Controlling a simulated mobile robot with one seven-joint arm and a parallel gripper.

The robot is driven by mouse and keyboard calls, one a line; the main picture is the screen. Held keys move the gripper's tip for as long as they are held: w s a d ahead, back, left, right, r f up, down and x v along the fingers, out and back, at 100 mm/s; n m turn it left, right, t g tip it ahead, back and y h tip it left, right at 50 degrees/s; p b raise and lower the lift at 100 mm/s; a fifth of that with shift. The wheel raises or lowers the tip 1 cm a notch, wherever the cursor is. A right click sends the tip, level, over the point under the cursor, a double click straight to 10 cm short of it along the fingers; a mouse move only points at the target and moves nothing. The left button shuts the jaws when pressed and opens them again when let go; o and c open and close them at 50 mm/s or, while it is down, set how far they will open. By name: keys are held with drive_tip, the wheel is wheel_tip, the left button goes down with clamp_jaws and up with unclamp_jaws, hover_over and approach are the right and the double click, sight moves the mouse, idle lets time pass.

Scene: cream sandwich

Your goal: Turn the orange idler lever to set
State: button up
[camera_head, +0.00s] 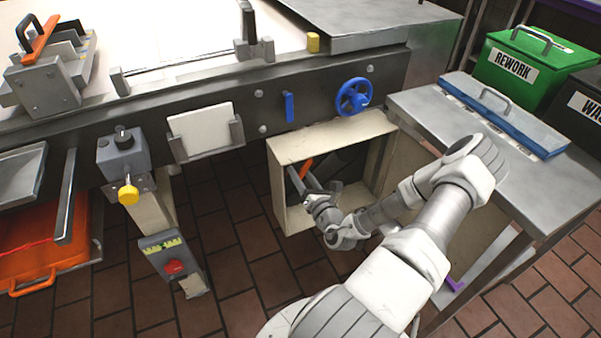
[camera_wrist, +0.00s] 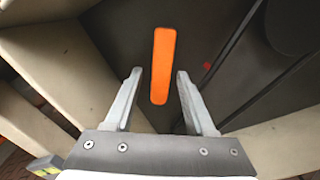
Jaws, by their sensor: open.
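The orange idler lever (camera_wrist: 162,65) shows in the wrist view as a flat upright bar against a dark panel. Its lower end lies between the two fingers of my gripper (camera_wrist: 158,85), with a gap on each side. My gripper is open and holds nothing. In the head view my gripper (camera_head: 296,178) reaches into the open beige box under the machine. Only a small orange part of the lever (camera_head: 306,167) shows there, beside the fingers. I cannot tell how deep the fingers stand relative to the lever.
A dark roller (camera_wrist: 292,25) and a small red mark (camera_wrist: 207,66) lie right of the lever. Above the box are a blue handwheel (camera_head: 353,97) and a blue lever (camera_head: 289,107).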

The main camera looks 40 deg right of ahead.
clamp_jaws()
idle(0.3)
idle(1.2)
